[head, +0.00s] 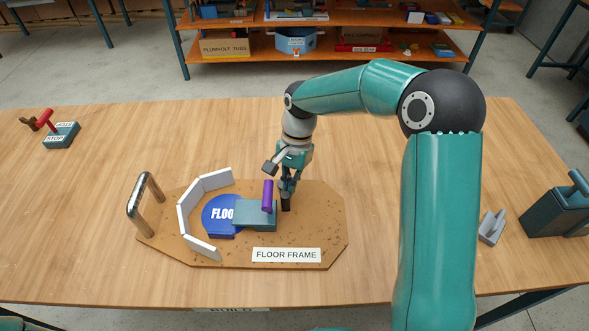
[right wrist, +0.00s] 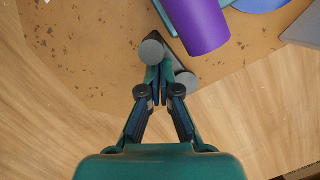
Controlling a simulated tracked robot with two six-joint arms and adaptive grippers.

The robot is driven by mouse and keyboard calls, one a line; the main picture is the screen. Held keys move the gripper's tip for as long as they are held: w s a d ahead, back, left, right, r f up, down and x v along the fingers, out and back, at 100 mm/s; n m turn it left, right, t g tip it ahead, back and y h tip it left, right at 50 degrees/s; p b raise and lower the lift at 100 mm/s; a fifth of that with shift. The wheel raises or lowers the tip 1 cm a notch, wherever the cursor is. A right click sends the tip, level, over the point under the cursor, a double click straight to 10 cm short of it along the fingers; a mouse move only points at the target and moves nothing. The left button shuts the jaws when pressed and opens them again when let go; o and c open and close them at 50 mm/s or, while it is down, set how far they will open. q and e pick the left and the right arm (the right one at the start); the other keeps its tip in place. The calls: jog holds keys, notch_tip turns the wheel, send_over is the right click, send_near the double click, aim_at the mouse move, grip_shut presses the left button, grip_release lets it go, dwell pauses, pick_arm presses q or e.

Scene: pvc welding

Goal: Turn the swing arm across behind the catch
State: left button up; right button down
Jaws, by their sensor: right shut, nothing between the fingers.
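The tan floor frame board (head: 310,210) lies on the table. On it is a blue disc (head: 217,216) with white lettering, partly covered by a flat teal block (head: 243,214), seemingly the swing arm. An upright purple cylinder (head: 267,196) stands at the block's right end; it shows large in the right wrist view (right wrist: 200,20). My right gripper (head: 287,188) is shut and empty, pointing down just right of the purple cylinder. In the wrist view its fingers (right wrist: 161,85) meet below the cylinder, apart from it in the picture. A dark piece lies at the fingertips; I cannot tell whether it is the catch.
A curved white wall (head: 190,205) and a metal handle (head: 146,195) stand on the board's left. A grey piece (head: 491,228) and a dark teal box (head: 555,212) are at the right. A red-levered stop box (head: 61,134) is far left. The table's left front is clear.

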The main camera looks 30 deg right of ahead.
jog(key=shift+a, duration=0.15)
dwell(0.4)
jog(key=shift+w, duration=0.15)
jog(key=shift+w+r+p, duration=0.15)
jog(key=shift+w+p, duration=0.3)
jog(key=shift+w, duration=0.2)
